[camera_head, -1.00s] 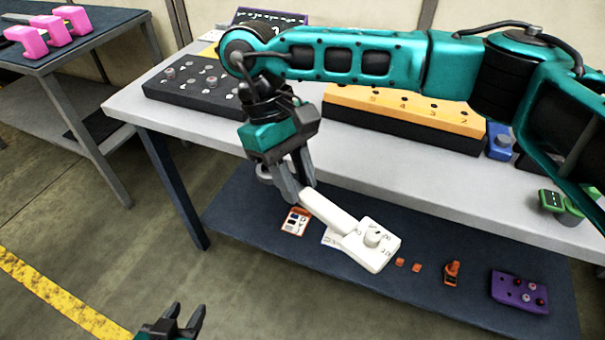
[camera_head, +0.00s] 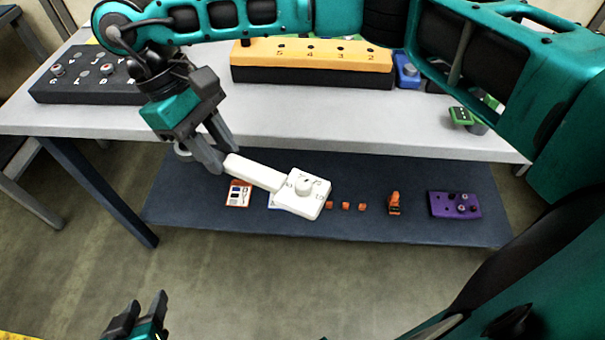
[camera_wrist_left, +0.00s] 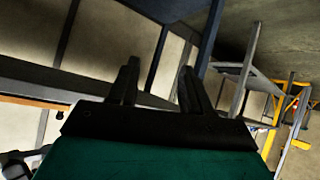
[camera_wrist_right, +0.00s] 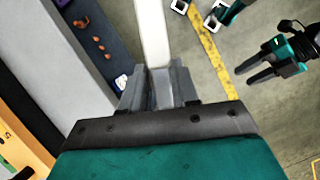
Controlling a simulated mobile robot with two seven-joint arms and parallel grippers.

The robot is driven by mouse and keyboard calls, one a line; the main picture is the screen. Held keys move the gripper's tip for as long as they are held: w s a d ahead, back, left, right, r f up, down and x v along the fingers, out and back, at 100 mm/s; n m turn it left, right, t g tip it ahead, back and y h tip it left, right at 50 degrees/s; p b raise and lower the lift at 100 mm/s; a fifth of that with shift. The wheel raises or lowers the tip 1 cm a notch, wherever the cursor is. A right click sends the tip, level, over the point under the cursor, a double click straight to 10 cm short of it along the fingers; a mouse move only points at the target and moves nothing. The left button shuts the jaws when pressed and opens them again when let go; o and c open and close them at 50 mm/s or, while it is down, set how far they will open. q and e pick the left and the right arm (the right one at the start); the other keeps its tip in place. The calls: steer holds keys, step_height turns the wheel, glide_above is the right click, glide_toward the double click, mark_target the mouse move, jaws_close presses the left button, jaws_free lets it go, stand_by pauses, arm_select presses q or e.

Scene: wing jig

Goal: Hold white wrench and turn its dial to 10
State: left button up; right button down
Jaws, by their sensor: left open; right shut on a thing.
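The white wrench (camera_head: 256,174) is held in the air by its handle end, with its square head to the right. On the head is a round white dial (camera_head: 303,186) with small dark marks around it; its setting is too small to read. My right gripper (camera_head: 226,160) is shut on the handle, which also shows between its fingers in the right wrist view (camera_wrist_right: 153,35). My left gripper (camera_head: 147,300) is open and empty at the bottom left, well below and left of the wrench. The left wrist view shows its two fingers apart (camera_wrist_left: 158,70).
A grey table (camera_head: 290,118) stands behind the wrench, bearing a black block (camera_head: 85,90) and a yellow-topped numbered block (camera_head: 312,60). Its dark lower shelf (camera_head: 350,228) carries small orange parts (camera_head: 394,203) and a purple block (camera_head: 455,205). The floor in front is clear.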

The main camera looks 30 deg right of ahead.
arm_select(q)
steer(key=w+d+r+n+g+h, duration=0.6)
steer(key=d+r+n, duration=0.4)
steer(key=n, duration=0.4)
steer(key=s+d+r+g+h, duration=0.1)
steer(key=s+d+r+g, duration=0.2)
steer(key=r, duration=0.6)
steer(key=s+d+r+g+h, duration=0.25)
steer(key=r+g, duration=0.25)
steer(key=r, duration=0.5)
steer(key=s+d+r+g+h, duration=0.15)
steer(key=d+r+g, duration=0.25)
steer(key=r, duration=0.5)
steer(key=m+t+y, duration=0.7)
steer(key=m+y, duration=0.3)
steer(key=y, duration=0.3)
glide_above(302, 182)
steer(key=f, duration=0.1)
step_height(302, 182, down, 12)
steer(key=shift+r, duration=0.1)
